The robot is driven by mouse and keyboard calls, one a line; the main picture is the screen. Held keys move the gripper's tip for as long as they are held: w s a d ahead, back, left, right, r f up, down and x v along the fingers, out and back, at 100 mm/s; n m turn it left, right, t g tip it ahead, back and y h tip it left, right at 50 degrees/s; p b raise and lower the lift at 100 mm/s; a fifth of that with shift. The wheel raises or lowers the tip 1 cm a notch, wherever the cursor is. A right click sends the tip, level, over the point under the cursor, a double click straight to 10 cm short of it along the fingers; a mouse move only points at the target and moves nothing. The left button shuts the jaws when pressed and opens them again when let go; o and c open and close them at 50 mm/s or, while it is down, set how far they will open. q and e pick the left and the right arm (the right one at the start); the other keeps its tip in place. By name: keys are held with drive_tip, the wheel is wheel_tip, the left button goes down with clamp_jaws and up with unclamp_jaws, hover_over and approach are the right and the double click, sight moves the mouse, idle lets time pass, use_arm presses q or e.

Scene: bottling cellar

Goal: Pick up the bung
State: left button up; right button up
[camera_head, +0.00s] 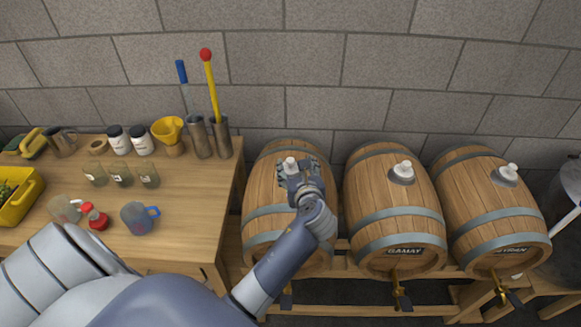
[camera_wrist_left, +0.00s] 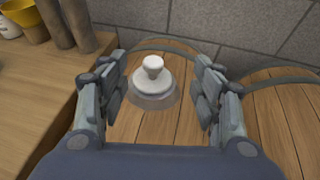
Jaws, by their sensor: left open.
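A white bung (camera_head: 290,164) sits in the top of the left barrel (camera_head: 262,190). In the left wrist view the bung (camera_wrist_left: 153,80) stands upright in a grey ring on the barrel top (camera_wrist_left: 150,126), between and just beyond my open fingers. My left gripper (camera_head: 294,175) is over this barrel, open, with its fingers on either side of the bung and no clear contact. The gripper also shows in the left wrist view (camera_wrist_left: 160,90). Similar white bungs sit in the middle barrel (camera_head: 403,170) and the right barrel (camera_head: 508,171). My right gripper is not in view.
A wooden table (camera_head: 180,222) at the left holds jars, beakers, a yellow funnel (camera_head: 167,130), a blue-handled jug (camera_head: 138,217) and a yellow crate (camera_head: 20,209). Tall tools (camera_head: 212,90) stand at its right end. A stone wall (camera_head: 320,60) rises behind the barrels.

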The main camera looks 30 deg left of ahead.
sight(290, 161)
use_arm(q)
drive_tip(key=shift+w+a+f, duration=0.15)
drive_tip(key=shift+w+a, duration=0.1)
drive_tip(key=shift+a, duration=0.05)
drive_tip(key=x, duration=0.1)
drive_tip(key=p+x, duration=0.1)
drive_tip(key=x, duration=0.2)
drive_tip(key=shift+s+a+f, duration=0.1)
drive_tip(key=shift+a, duration=0.35)
drive_tip(key=shift+w+a+f, duration=0.25)
drive_tip(key=shift+w, duration=0.1)
drive_tip(key=c, duration=0.8)
drive_tip(key=shift+c, duration=1.2)
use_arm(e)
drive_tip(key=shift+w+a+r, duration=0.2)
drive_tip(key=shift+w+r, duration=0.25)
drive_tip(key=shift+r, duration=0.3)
